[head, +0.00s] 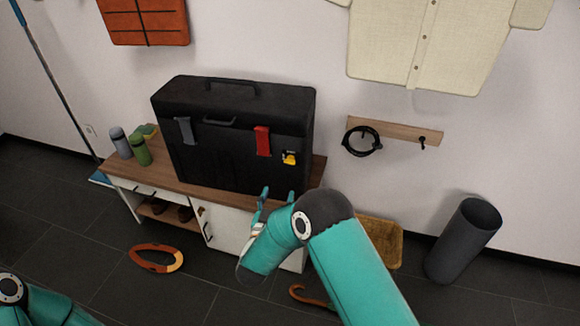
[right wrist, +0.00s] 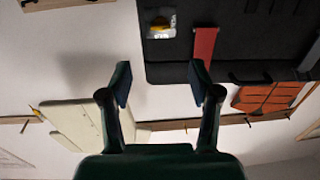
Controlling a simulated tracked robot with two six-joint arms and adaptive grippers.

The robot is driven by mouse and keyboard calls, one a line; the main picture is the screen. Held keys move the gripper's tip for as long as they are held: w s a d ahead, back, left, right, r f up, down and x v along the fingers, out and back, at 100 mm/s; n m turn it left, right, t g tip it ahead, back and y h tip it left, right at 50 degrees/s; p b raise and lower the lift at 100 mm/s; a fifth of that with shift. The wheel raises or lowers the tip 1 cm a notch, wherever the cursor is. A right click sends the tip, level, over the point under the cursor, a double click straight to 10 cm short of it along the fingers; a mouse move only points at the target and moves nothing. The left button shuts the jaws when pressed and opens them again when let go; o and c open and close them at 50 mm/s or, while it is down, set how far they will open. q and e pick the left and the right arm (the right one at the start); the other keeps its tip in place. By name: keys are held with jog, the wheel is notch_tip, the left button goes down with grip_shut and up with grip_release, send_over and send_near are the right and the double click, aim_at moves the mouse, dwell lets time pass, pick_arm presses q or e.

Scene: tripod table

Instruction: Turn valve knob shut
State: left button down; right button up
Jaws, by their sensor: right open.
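A small yellow valve knob (head: 289,158) sits on the front of a large black case (head: 230,160), near its right end. It also shows in the right wrist view as a yellow piece on a pale plate (right wrist: 160,22), too small to read its turn angle. My right gripper (head: 277,194) is open and empty, in front of the case's lower edge and below the knob, apart from it. In the right wrist view its two fingers (right wrist: 160,80) stand wide apart with nothing between them. Only part of my left arm shows at the lower left; its gripper is out of view.
The case stands on a wooden-topped white bench (head: 150,178). A red latch (head: 263,141) is just left of the knob.

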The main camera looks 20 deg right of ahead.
aim_at(289, 163)
jog(key=x, duration=1.3)
jog(key=shift+w+d+b, duration=0.1)
jog(key=shift+w+b, duration=0.2)
